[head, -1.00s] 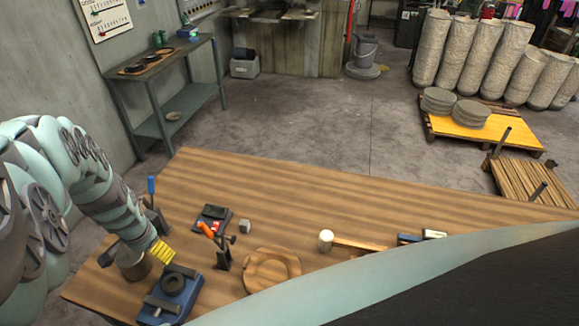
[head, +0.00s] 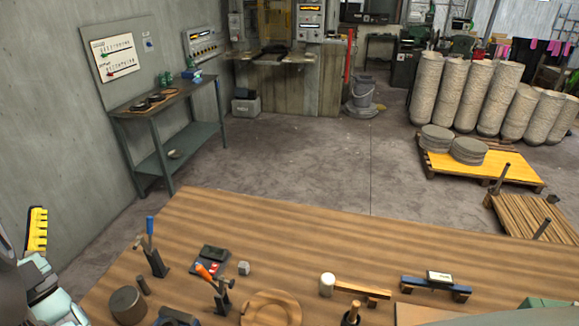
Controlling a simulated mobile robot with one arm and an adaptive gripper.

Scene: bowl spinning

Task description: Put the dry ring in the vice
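My gripper (head: 36,232) is at the left edge of the head view, away from the wooden table. Only a yellow toothed part, probably a finger, shows, so I cannot tell its opening or whether it holds anything. The vice (head: 178,318) is cut off at the bottom edge; only its dark top shows, and whether a ring lies there is unclear. Two dark round pieces, possibly rings, lie on a board on the back bench, one nearer (head: 140,105) and one farther (head: 157,97). I cannot tell which ring is dry.
The wooden table (head: 330,240) has a clear back half. Near its front stand a dark cylinder (head: 127,304), a blue-handled tool (head: 151,235), an orange-handled tool (head: 207,273), a round wooden piece (head: 270,308) and a mallet (head: 328,285). Open floor (head: 290,150) separates table and bench.

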